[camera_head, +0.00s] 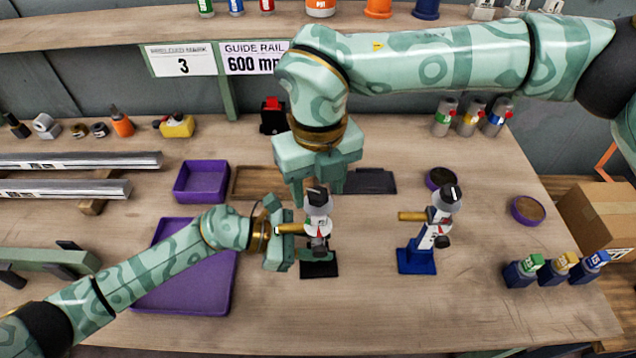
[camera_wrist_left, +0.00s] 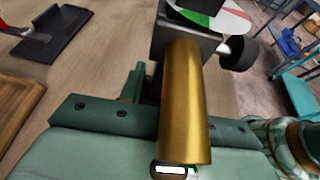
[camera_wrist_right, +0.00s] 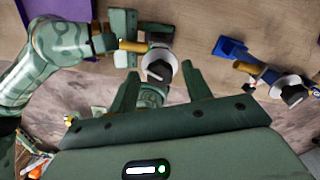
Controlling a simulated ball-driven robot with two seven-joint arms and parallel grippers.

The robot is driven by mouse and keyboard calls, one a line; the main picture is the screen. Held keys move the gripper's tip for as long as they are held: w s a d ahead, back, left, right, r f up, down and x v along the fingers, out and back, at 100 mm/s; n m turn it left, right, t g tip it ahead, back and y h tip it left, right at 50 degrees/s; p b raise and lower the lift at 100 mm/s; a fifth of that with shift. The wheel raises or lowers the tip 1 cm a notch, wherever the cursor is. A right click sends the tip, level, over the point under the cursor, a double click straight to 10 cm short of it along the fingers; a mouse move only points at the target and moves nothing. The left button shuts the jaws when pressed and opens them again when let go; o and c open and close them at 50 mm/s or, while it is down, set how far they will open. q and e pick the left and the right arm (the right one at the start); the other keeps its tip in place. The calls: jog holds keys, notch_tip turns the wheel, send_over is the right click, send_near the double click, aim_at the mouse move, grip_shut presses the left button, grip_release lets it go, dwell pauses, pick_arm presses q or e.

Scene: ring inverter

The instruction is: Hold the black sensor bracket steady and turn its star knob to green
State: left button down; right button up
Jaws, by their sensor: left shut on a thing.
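The black sensor bracket (camera_head: 319,269) stands upright on the bench, with a brass handle on its left side and a white dial (camera_head: 318,230) under a grey knob with a black top (camera_head: 317,201). The dial shows red in the head view, and red and green in the left wrist view (camera_wrist_left: 225,20). My left gripper (camera_head: 298,236) is shut on the brass handle (camera_wrist_left: 185,100). My right gripper (camera_head: 314,186) is open above the bracket. In the right wrist view the knob (camera_wrist_right: 158,69) lies beyond and between its spread fingertips, seemingly apart from both.
A similar blue bracket (camera_head: 417,262) with a brass handle stands to the right. Purple trays (camera_head: 201,181) lie to the left. A dark flat tray (camera_head: 372,181) lies behind. Small coloured-cap blocks (camera_head: 522,272) stand at the right. The front bench is clear.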

aim_at(318, 192)
notch_tip(318, 192, up, 12)
dwell(0.6)
pick_arm(q)
jog(key=c, duration=0.9)
grip_release()
